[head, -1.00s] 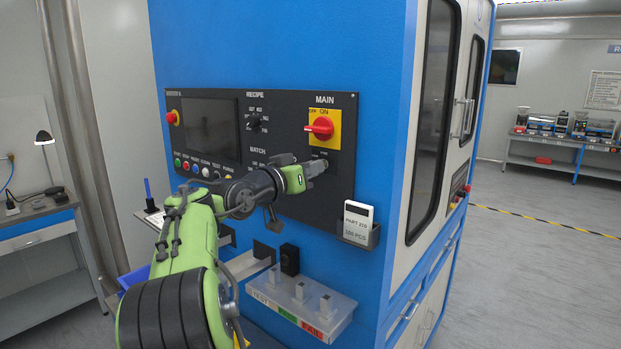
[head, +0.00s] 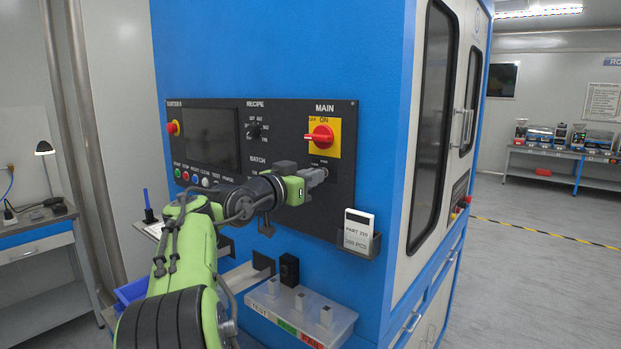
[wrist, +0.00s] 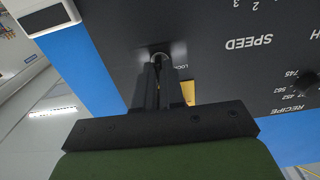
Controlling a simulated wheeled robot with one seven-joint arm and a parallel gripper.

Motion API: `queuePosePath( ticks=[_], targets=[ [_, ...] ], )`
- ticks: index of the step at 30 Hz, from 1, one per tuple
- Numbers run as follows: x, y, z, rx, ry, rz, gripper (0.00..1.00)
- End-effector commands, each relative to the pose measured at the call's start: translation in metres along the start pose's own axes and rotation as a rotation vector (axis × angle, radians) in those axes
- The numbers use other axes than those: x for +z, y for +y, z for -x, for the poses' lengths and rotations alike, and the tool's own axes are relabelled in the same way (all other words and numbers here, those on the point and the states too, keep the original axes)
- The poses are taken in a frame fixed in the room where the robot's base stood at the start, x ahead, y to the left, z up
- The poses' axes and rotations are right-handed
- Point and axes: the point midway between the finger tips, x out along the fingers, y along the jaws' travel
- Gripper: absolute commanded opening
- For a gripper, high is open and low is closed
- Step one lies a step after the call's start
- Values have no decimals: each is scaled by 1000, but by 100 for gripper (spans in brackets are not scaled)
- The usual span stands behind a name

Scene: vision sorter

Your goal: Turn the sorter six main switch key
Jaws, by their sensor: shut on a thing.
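The black control panel (head: 225,140) of the blue sorter carries the MAIN switch, a red rotary handle (head: 320,137) on a yellow plate. My gripper (head: 322,174) is at the panel just below this plate. In the wrist view my gripper's two dark fingers (wrist: 158,70) are close together and shut on the key at a round metal lock (wrist: 160,57). The fingers hide most of the key, so its angle cannot be told. A corner of the yellow plate (wrist: 188,92) shows beside the fingers.
A clear test tray (head: 300,312) and a black block (head: 289,269) are below the arm. The recipe knob (head: 254,131) and screen (head: 211,138) are to the left.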

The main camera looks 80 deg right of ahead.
Motion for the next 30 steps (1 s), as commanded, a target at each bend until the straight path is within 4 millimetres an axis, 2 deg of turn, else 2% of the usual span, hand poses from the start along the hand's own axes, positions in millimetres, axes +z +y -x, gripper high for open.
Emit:
queuePosePath(
  ticks=[1, 6, 13, 16, 20, 30],
  targets=[
    [2, 0, 0, 1, -7, 0, 11],
    [2, 0, 0, 0, -4, 1, 34],
    [1, 0, 0, 0, -2, 0, 34],
    [1, -2, 8, -4, -2, 0, 34],
    [2, -3, 37, -9, -3, 0, 34],
    [1, -2, 131, -7, -3, 1, 34]
  ],
)
